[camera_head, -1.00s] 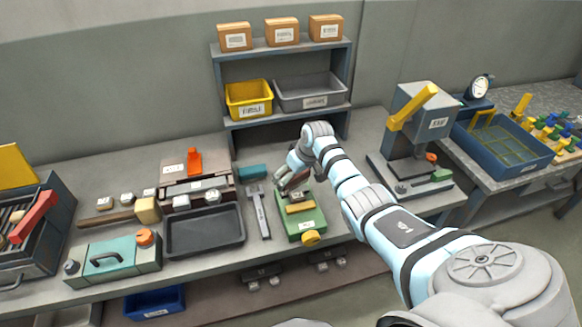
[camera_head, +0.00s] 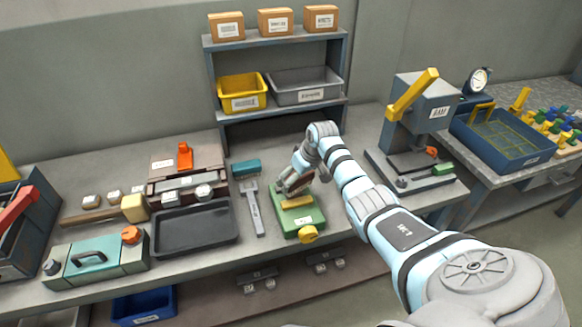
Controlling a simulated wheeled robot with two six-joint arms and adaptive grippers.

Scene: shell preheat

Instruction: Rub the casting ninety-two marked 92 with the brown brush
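My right gripper (camera_head: 287,189) hangs low at the back edge of a green box with a yellow bar (camera_head: 298,217). A dark reddish-brown piece (camera_head: 301,180) shows at its fingers; I cannot tell whether it is the brown brush or whether it is gripped. Several small pale castings are on the bench: three in a row at the left (camera_head: 90,201), (camera_head: 114,195), (camera_head: 137,188), and others by the grey-brown fixture (camera_head: 204,191), (camera_head: 167,199). Their marks are too small to read, so I cannot tell which is 92. My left gripper is out of view.
A black tray (camera_head: 195,231) lies in front of the fixture. A teal-headed tool (camera_head: 246,168) and a grey long tool (camera_head: 253,208) lie left of my gripper. A teal box (camera_head: 96,259) is at the front left. A press (camera_head: 418,130) stands on the right. Shelves (camera_head: 278,112) rise behind.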

